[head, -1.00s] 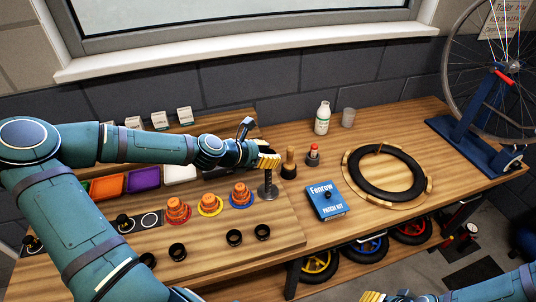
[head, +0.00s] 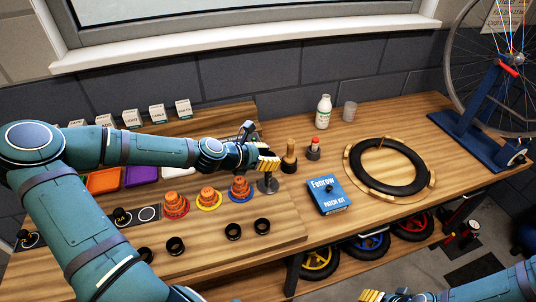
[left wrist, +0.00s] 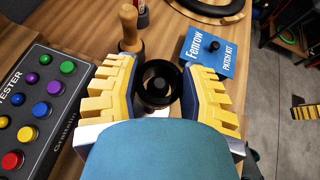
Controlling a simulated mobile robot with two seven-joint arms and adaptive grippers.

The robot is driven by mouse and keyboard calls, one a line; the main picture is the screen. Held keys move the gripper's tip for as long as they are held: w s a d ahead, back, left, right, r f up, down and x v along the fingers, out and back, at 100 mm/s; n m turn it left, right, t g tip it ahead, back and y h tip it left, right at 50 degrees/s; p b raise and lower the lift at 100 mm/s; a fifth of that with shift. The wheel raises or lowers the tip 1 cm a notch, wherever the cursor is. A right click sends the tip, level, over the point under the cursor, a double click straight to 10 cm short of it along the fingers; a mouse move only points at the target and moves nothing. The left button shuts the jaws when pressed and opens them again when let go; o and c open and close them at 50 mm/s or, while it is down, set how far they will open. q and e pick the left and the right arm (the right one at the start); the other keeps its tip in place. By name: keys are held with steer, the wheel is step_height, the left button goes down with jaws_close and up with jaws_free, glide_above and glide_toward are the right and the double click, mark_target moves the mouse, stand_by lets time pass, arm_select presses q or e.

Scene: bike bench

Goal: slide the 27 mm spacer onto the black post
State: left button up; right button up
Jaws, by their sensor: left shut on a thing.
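My left gripper (head: 267,160) is shut on a black ring-shaped spacer (left wrist: 157,84), which sits between the yellow fingers in the left wrist view. The post (head: 269,184) stands upright on a round base directly below these fingers in the head view; its upper part is hidden by them. In the left wrist view the ring is seen from above with a dark centre. I cannot tell whether it is around the post tip or just above it. No size marking is readable on the ring. My right gripper (head: 374,296) shows only partly at the bottom edge.
Several other black rings (head: 233,231) lie along the bench front. Orange stacked parts (head: 208,197) stand behind them. A tyre (head: 388,168) lies farther right.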

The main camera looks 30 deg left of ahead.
arm_select(q)
steer(key=shift+f+b, duration=0.55)
steer(key=shift+f, duration=0.75)
steer(key=o, duration=1.2)
steer(key=shift+c, duration=0.2)
steer(key=v, duration=1.2)
steer(key=shift+s, duration=0.1)
